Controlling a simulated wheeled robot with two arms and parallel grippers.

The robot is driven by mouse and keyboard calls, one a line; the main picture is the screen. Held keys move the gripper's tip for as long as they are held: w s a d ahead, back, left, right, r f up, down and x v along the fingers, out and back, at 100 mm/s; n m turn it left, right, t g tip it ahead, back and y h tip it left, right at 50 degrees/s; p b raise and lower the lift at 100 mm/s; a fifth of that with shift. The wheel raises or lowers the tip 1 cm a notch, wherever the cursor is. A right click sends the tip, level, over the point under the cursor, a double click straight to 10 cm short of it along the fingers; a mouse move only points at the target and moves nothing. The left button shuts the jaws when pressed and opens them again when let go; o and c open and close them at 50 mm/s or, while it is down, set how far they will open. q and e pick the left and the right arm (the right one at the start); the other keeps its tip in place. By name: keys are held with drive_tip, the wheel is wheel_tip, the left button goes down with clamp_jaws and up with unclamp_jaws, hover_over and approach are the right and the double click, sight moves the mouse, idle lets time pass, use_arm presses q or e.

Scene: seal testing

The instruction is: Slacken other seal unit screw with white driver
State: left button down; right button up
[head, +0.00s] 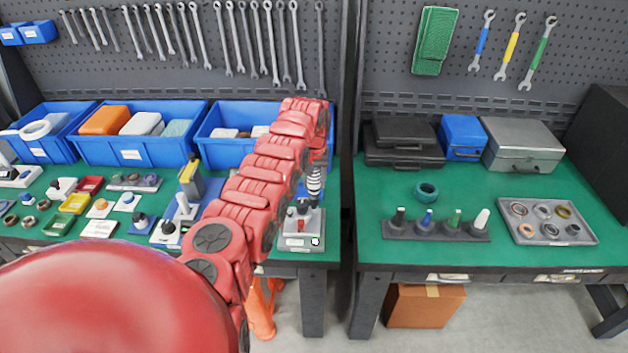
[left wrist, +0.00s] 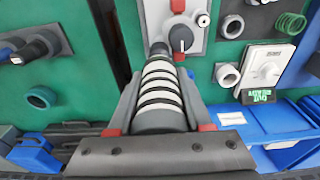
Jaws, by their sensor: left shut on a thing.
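My left gripper (head: 316,166) reaches over the front right corner of the left bench. It is shut on an upright driver (head: 314,187) with a white-and-black banded handle. The driver also shows in the left wrist view (left wrist: 161,95), between the two fingers (left wrist: 160,108). Below it is a light grey seal unit (head: 297,243) with a dark knob; its plate shows at the top of the left wrist view (left wrist: 200,42). The driver's tip is near or over this unit; I cannot tell whether it touches a screw. My right gripper is not in view.
Several small units crowd the left bench, below blue bins (head: 130,150). A gap separates it from the right bench (head: 370,245), which holds a rack (head: 440,233) of coloured-topped pieces, a teal ring (head: 426,193), a ring tray (head: 548,233) and cases (head: 523,150).

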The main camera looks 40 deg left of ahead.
use_arm(q)
drive_tip(key=shift+f+b, duration=0.3)
drive_tip(key=shift+f, duration=0.45)
idle(0.8)
drive_tip(key=shift+s+r, duration=0.1)
drive_tip(key=shift+r, duration=0.15)
idle(0.4)
drive_tip(key=shift+r, duration=0.8)
wheel_tip(320, 180, up, 5)
drive_tip(key=shift+r+p, duration=0.1)
drive_tip(key=shift+p, duration=0.2)
drive_tip(key=shift+a, duration=0.1)
